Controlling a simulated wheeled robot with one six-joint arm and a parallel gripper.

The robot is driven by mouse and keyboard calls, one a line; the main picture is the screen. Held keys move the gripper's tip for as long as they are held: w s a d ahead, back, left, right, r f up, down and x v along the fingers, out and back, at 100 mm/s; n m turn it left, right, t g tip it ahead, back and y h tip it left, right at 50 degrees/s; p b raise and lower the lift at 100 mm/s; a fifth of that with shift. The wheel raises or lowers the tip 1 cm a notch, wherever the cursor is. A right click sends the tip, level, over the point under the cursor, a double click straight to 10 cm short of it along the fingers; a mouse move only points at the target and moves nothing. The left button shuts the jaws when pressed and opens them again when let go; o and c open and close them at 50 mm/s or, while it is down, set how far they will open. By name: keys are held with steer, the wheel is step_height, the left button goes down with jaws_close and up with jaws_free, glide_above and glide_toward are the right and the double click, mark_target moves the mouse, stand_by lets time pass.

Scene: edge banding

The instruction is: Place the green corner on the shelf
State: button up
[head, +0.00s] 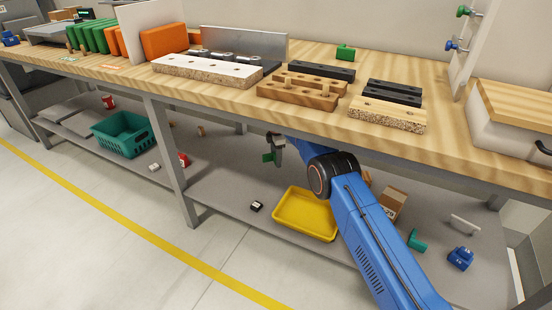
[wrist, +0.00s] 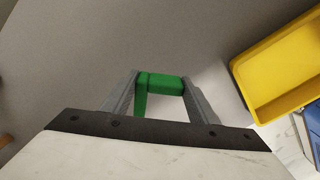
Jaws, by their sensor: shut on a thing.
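My gripper (head: 277,143) is under the tabletop, above the grey lower shelf (head: 232,185). It is shut on a green corner (head: 268,157), a small L-shaped piece. In the wrist view the green corner (wrist: 165,84) sits between the two grey fingers of my gripper (wrist: 160,86), with one leg across the gap and the other along the left finger. The corner appears held clear of the shelf; the exact gap cannot be told. Another green piece (head: 345,53) lies on the bench top.
A yellow tray (head: 306,214) stands on the shelf beside my arm and shows in the wrist view (wrist: 282,62). A teal basket (head: 121,134), small black box (head: 257,206), cardboard box (head: 392,203), teal corner (head: 417,241) and blue part (head: 460,258) are also there.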

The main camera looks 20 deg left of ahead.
glide_above(276, 175)
steer(key=shift+w+f, duration=0.1)
steer(key=shift+f, duration=3.25)
steer(key=shift+f, duration=0.55)
steer(key=o, duration=1.2)
